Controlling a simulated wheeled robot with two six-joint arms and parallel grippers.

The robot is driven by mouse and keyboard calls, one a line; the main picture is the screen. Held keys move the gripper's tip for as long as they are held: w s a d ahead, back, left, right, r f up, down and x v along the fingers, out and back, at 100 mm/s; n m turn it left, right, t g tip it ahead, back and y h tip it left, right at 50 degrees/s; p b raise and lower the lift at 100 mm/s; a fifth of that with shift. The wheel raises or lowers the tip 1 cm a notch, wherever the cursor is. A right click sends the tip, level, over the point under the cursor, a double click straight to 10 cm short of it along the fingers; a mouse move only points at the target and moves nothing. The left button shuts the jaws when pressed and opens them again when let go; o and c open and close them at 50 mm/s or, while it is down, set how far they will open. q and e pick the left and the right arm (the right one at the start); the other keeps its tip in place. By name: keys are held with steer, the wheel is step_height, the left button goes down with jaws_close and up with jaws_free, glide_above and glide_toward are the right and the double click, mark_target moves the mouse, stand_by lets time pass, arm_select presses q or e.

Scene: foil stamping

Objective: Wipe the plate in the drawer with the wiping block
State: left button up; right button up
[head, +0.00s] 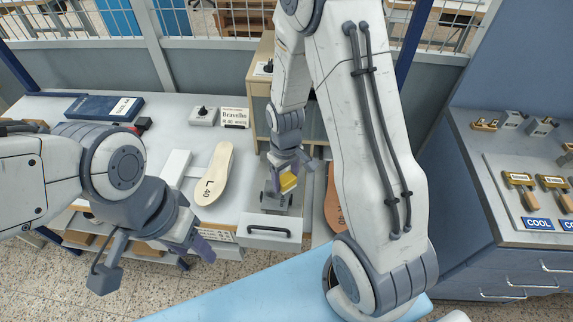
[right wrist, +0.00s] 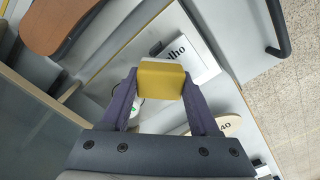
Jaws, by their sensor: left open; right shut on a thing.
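The yellow wiping block (head: 288,183) is between the fingers of my right gripper (head: 284,178), which is shut on it over the open drawer (head: 268,222). In the right wrist view the block (right wrist: 160,80) is held between two purple fingers. A pale plate with dark letters (right wrist: 197,62) lies behind the block in the drawer and is partly hidden by it. I cannot tell whether the block touches the plate. My left gripper (head: 196,258) is open and empty, in front of the table and left of the drawer.
A pale insole (head: 214,174) marked L 40 lies left of the drawer. A brown insole (head: 334,200) is at its right, partly behind my right arm. A label sign (head: 235,117) and a switch box (head: 203,116) stand behind. A black handle (head: 268,230) projects from the drawer front.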

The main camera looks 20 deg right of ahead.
steer(key=shift+r+p, duration=1.3)
steer(key=shift+r, duration=0.55)
